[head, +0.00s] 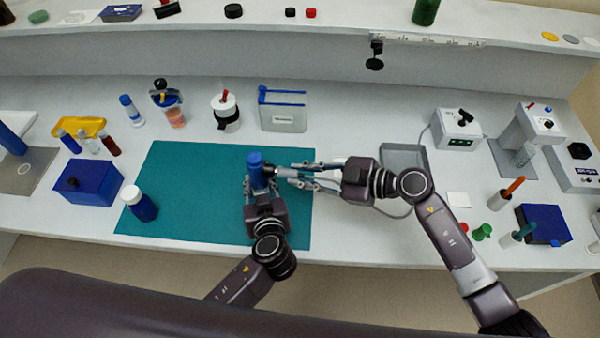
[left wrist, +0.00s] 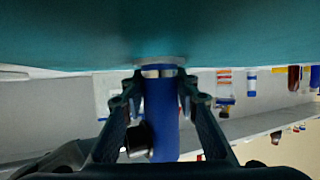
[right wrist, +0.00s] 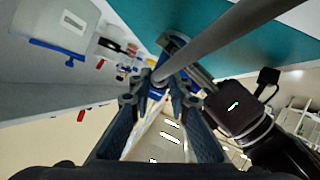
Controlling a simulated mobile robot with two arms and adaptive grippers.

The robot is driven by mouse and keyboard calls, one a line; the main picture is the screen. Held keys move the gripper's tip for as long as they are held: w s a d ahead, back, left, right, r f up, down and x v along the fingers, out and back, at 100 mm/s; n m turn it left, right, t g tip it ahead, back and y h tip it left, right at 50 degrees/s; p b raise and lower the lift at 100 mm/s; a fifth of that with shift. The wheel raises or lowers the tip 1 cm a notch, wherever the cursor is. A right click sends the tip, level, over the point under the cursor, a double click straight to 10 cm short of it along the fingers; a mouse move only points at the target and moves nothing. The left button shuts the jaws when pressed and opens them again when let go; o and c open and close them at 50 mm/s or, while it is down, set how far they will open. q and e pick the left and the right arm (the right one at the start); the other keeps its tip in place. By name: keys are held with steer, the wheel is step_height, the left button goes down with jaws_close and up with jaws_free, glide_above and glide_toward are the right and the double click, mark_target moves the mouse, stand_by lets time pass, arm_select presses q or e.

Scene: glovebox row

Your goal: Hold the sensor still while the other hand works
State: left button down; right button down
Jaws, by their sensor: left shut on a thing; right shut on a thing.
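A blue cylinder (head: 255,168), which looks like the sensor, stands over the teal mat (head: 190,185). My left gripper (head: 259,184) is shut around it, and the left wrist view shows the blue body (left wrist: 161,115) between both fingers. A short black part (head: 269,171) sticks out of its side toward the right. My right gripper (head: 306,176) is shut on a grey rod-like piece (head: 288,173), which points at that black part. A thick grey length (right wrist: 215,40) crosses the right wrist view. I cannot tell whether the grey piece and the black part touch.
A grey tray (head: 402,156) and a white device (head: 457,130) with a cable are on the right. Bottles and holders stand behind.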

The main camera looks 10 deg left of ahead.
steer(key=shift+s+d, duration=0.1)
steer(key=shift+d, duration=1.15)
stand_by(0.3)
steer(key=shift+s+d, duration=0.2)
steer(key=shift+d, duration=2.25)
steer(key=shift+r, duration=0.15)
step_height(320, 180, up, 7)
arm_select(q)
steer(key=c, duration=0.8)
jaws_free()
steer(key=o, duration=0.6)
